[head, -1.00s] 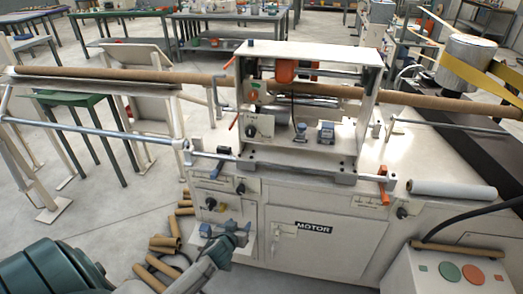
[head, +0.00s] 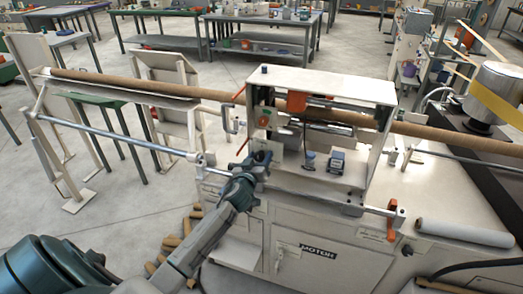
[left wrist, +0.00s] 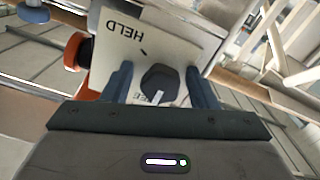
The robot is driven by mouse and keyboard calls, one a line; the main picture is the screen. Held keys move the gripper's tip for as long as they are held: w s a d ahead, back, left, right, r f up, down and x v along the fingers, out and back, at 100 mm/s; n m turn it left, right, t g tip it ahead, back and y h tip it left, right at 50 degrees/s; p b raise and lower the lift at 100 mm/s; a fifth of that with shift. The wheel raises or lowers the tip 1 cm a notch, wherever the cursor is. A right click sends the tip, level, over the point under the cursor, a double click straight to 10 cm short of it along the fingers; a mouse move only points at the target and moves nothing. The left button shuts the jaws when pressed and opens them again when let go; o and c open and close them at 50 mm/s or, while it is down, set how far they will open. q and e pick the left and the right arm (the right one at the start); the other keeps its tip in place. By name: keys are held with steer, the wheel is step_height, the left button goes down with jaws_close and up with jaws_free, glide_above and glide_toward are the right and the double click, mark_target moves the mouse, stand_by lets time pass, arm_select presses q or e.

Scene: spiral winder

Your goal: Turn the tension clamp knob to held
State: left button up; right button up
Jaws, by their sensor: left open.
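The tension clamp knob (left wrist: 160,82) is black and faceted in the left wrist view, with a white pointer mark on its lower side. It sits on a cream label plate (left wrist: 170,45). HELD is printed upside down near the plate's top; another word below the knob is partly hidden, and the pointer lies by it. My left gripper (left wrist: 160,80) is open, with one finger on each side of the knob and small gaps visible. In the head view my left gripper (head: 261,158) is at the winder's front panel and covers the knob. My right gripper is not in view.
A long brown tube (head: 215,92) runs through the cream winder housing (head: 340,85). A steel rod (head: 120,136) lies left of the arm. An orange-and-dark part (left wrist: 76,52) is left of the plate in the wrist view. A white roll (head: 465,232) lies at right.

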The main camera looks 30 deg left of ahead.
arm_select(q)
steer(key=shift+x, duration=0.8)
steer(key=shift+w+a, duration=0.1)
steer(key=shift+w, duration=0.15)
steer(key=c, duration=1)
